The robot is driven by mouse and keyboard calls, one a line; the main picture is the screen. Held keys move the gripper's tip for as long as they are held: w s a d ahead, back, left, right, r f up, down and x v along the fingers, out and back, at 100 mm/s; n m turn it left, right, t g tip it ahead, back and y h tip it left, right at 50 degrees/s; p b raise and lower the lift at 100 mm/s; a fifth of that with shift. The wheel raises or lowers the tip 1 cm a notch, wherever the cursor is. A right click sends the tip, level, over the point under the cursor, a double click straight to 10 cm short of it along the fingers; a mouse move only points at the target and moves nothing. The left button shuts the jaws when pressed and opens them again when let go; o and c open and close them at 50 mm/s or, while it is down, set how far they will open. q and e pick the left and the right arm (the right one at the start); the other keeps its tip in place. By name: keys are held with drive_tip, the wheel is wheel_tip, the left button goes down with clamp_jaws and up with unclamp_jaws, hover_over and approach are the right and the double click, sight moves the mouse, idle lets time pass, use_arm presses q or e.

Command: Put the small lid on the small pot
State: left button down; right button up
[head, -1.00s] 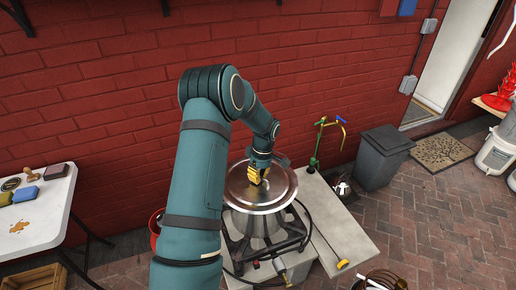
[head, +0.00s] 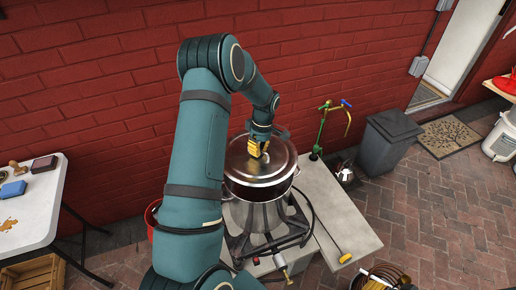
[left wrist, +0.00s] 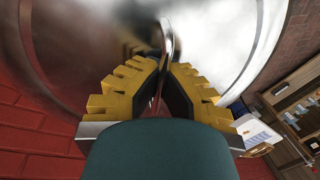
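The steel lid (head: 240,172) is a round, shiny disc held a little above the steel pot (head: 262,218), with a dark gap showing between them. The pot stands upright on a black burner frame. My left gripper (head: 257,149), with yellow fingers, is over the lid's middle and shut on its handle. In the left wrist view the gripper (left wrist: 164,88) has the thin loop handle (left wrist: 167,40) between its fingers, and the lid (left wrist: 235,40) fills the upper part. I cannot tell pot size from these views. My right gripper is not in view.
A grey bin (head: 388,142) stands farther right. A white table (head: 35,210) is at the left. The brick wall (head: 110,110) is close behind.

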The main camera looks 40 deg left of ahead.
use_arm(q)
wheel_tip(320, 180, down, 9)
drive_tip(key=b, duration=0.5)
idle(0.4)
drive_tip(key=c, duration=1.1)
unclamp_jaws()
drive_tip(key=shift+o, duration=0.2)
drive_tip(key=r, duration=0.4)
drive_tip(key=w+r, duration=0.1)
drive_tip(key=r, duration=0.3)
drive_tip(key=w+r, duration=0.1)
drive_tip(key=r, duration=0.3)
drive_tip(key=shift+w+a, duration=0.1)
drive_tip(key=shift+w, duration=0.1)
